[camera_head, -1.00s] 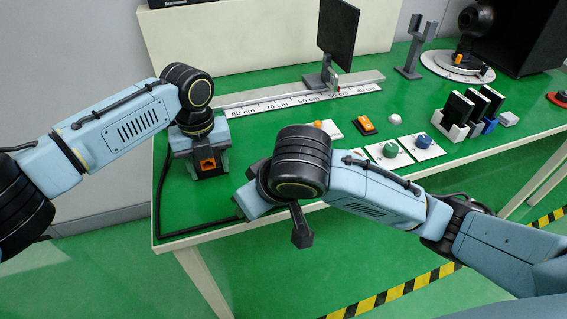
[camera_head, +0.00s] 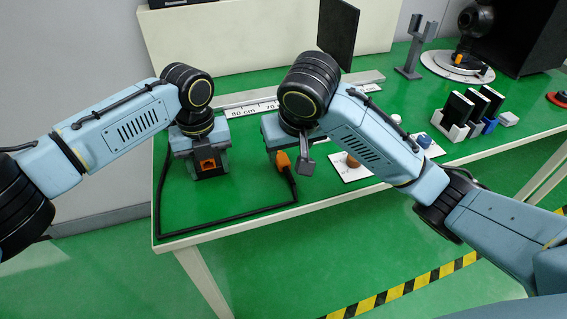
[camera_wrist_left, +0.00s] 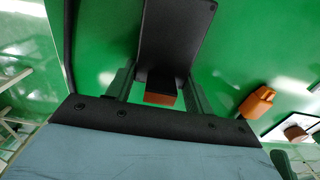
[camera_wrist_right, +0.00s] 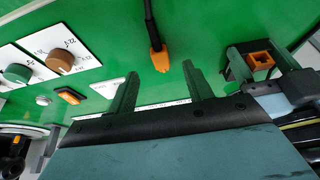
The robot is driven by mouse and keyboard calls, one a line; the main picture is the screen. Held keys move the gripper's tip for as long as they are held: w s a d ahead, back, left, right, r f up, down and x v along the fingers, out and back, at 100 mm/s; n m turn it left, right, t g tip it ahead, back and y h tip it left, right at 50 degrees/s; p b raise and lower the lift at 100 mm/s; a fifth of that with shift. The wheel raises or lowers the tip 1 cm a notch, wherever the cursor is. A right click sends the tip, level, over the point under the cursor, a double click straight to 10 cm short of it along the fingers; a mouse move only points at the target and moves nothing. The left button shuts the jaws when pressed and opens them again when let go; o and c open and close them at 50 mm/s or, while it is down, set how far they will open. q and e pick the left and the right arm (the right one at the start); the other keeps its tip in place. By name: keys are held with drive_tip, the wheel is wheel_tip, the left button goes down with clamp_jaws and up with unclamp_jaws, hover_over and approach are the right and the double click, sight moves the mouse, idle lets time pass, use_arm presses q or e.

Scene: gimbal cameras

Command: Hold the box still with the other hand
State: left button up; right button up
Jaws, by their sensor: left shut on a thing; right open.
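The box (camera_wrist_left: 178,35) is dark, with an orange socket (camera_head: 208,163) on its face. It sits on the green table at the left in the head view. My left gripper (camera_wrist_left: 158,88) is shut on it, one finger on each side. The box and socket also show at the right of the right wrist view (camera_wrist_right: 260,60). An orange plug (camera_head: 283,160) on a black cable (camera_head: 292,186) lies right of the box. My right gripper (camera_wrist_right: 160,70) is open around or just above the plug (camera_wrist_right: 160,60); I see no contact.
The cable runs along the table's front edge to the left. A ruler rail (camera_head: 240,111) and a black panel (camera_head: 337,33) stand behind. A rack (camera_head: 455,123) is further right.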

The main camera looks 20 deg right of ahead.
sight(285, 163)
drive_tip(key=shift+x, duration=3.1)
drive_tip(key=c, duration=1.1)
drive_tip(key=shift+r, duration=2.05)
